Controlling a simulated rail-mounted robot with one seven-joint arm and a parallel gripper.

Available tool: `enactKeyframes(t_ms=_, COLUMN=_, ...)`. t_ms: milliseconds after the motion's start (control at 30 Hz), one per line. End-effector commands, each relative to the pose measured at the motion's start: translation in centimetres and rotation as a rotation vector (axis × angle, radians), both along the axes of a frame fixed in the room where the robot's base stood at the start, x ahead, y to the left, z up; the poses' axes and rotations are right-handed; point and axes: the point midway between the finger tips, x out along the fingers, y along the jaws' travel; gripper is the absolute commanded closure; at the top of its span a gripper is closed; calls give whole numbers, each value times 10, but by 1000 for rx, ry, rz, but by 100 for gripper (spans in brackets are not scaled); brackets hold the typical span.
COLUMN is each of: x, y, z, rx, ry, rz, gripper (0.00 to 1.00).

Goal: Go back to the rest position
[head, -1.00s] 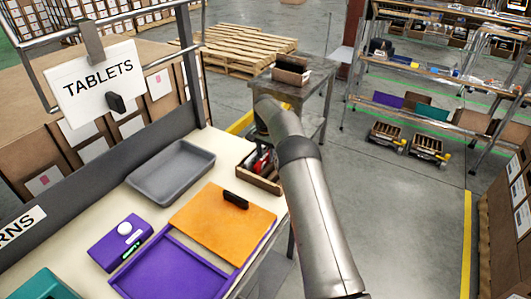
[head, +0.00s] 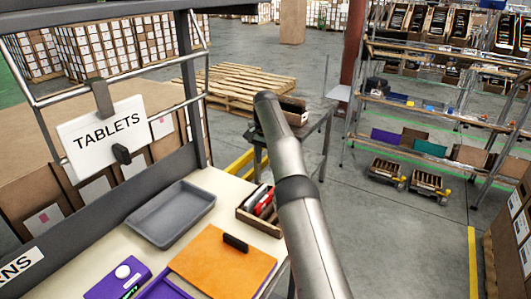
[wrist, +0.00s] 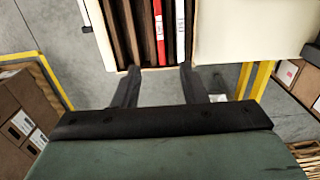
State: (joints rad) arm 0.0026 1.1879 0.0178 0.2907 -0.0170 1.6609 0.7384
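My gripper (wrist: 160,88) shows in the wrist view with its two dark fingers apart and nothing between them. Beyond the fingertips is a compartmented carton (wrist: 140,35) holding a red item and a white item. In the head view my arm reaches up past the right end of the workbench (head: 228,190). The gripper itself is hidden there behind the arm links.
On the bench are a grey tray (head: 170,215), an orange panel (head: 215,265), a purple device (head: 115,282) and a small carton (head: 262,208). A metal side table (head: 310,130) stands behind my arm. Shelving (head: 430,110) is at right; the floor between is open.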

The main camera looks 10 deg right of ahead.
Motion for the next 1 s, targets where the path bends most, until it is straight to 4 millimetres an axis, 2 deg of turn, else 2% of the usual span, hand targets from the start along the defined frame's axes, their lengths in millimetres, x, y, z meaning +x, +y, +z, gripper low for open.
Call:
enactKeyframes(t_ms=367, x=-1, y=0, z=7, rx=0, ry=0, rz=4, gripper=61)
enactKeyframes(t_ms=467, x=-6, y=1, z=22, rx=-1, ry=-4, rz=30, gripper=61)
enactKeyframes(t_ms=567, x=-20, y=1, z=49, rx=-2, ry=-11, rz=82, gripper=61)
enactKeyframes(t_ms=667, x=-48, y=2, z=78, rx=-5, ry=-21, rz=153, gripper=61)
enactKeyframes(t_ms=767, x=-86, y=2, z=101, rx=-8, ry=-29, rz=229, gripper=61)
enactKeyframes(t_ms=867, x=-132, y=2, z=117, rx=-11, ry=-38, rz=303, gripper=61)
enactKeyframes(t_ms=967, x=-185, y=2, z=125, rx=-15, ry=-47, rz=375, gripper=61)
enactKeyframes(t_ms=1000, x=-208, y=2, z=126, rx=-15, ry=-50, rz=404, gripper=61)
